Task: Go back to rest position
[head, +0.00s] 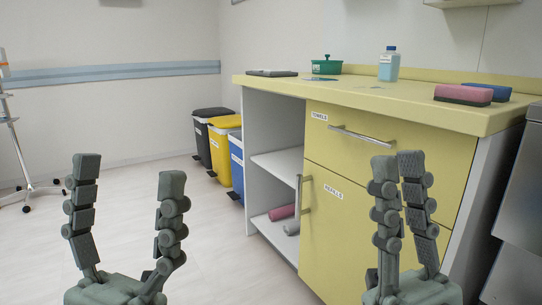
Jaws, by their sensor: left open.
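My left gripper (128,182) is in the lower left of the head view. Its two grey jointed fingers point up and stand wide apart, with only floor and wall behind them. My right gripper (397,172) is in the lower right, in front of the yellow cabinet. It is turned so that its fingers look close together, but the ridged inner pad of one finger shows and nothing is between them. Both grippers are empty and appear clear of the furniture.
A wheeled stand (22,165) is at far left. Floor between is clear.

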